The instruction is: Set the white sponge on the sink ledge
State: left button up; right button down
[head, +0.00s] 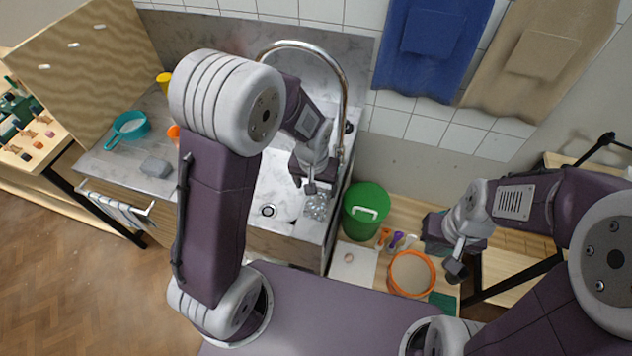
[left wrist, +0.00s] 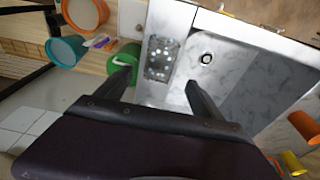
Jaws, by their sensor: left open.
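A pale, speckled grey-and-white block (head: 316,207), seemingly the white sponge, lies on the sink ledge (head: 311,229) right of the basin. It also shows in the left wrist view (left wrist: 161,58), ahead of and between my fingertips. My left gripper (head: 318,188) is open just above the block, and its fingers (left wrist: 157,75) are apart with nothing gripped. Whether a finger touches the block cannot be told. My right gripper (head: 457,266) hangs over the low wooden table at the right; its jaw opening is unclear.
The curved faucet (head: 345,85) rises close behind my left arm. A green bucket (head: 366,212) stands right of the sink, near an orange round container (head: 411,273). A grey block (head: 155,167) and a teal pan (head: 128,127) are on the left counter. The basin looks empty.

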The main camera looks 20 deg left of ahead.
pick_arm(q)
jog(key=s+a+r, duration=0.2)
jog(key=s+a, duration=0.3)
jog(key=s, duration=0.6)
jog(key=shift+a+r+n+g, duration=0.3)
jog(key=shift+a, duration=0.05)
